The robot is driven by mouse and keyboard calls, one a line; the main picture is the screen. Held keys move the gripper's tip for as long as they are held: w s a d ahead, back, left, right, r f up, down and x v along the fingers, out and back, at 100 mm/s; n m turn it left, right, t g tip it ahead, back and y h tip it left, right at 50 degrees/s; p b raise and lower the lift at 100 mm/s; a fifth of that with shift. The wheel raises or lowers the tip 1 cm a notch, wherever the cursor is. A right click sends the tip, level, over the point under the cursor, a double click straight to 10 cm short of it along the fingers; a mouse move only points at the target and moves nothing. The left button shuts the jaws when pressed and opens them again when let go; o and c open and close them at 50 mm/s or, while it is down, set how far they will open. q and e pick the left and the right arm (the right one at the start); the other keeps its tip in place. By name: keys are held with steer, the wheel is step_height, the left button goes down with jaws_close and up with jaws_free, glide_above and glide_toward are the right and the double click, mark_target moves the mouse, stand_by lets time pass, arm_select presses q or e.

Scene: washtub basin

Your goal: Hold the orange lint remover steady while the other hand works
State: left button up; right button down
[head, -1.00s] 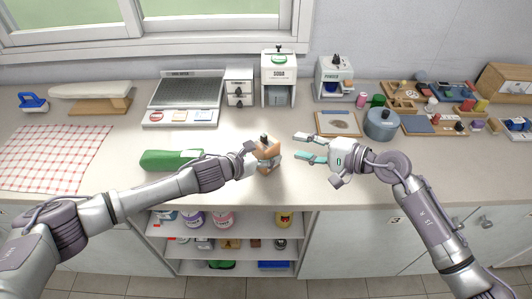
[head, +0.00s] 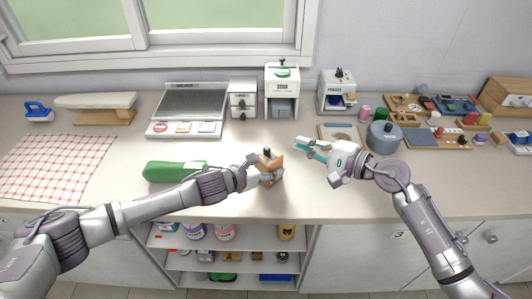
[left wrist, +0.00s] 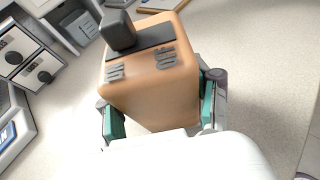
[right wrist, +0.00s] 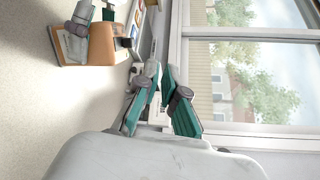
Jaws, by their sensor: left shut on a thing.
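The orange lint remover (head: 277,166), a boxy tan-orange body with a dark strip and black knob on top, is held just above or on the counter near its front middle; I cannot tell if it touches. My left gripper (head: 264,171) is shut on it, with teal pads on both sides of the body in the left wrist view (left wrist: 150,85). The lint remover also shows at the upper left of the right wrist view (right wrist: 102,44). My right gripper (head: 308,147) is empty, to the right of the lint remover and apart from it. Its fingers are partly open (right wrist: 161,80).
A green rounded object (head: 172,171) lies left of the lint remover behind my left arm. A soap dispenser (head: 282,92) and a powder dispenser (head: 337,88) stand behind. A grey-blue pot (head: 384,137) is near my right wrist. The counter between the grippers is clear.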

steer(key=w+d+r+m+t, duration=0.1)
steer(key=w+r+m+t, duration=0.75)
steer(key=r+m, duration=0.55)
steer(key=w+d+m+t+h, duration=0.3)
steer(key=w+m+h, duration=0.7)
steer(key=m, duration=1.1)
steer(key=a+f+m+g+h, duration=0.2)
steer(key=a+f+m+g, duration=0.5)
steer(key=m+g, duration=0.45)
steer(key=s+a+f+m+g, duration=0.1)
steer(key=s+a+m+g, duration=0.1)
steer(key=s, duration=0.4)
steer(key=s+a+m+g+y, duration=0.1)
steer(key=s+a+m+g, duration=0.2)
steer(key=s+a+g, duration=0.1)
steer(key=shift+s+a+f+m+g, duration=0.35)
steer(key=shift+s+a+g, duration=0.05)
steer(key=shift+s+a, duration=0.55)
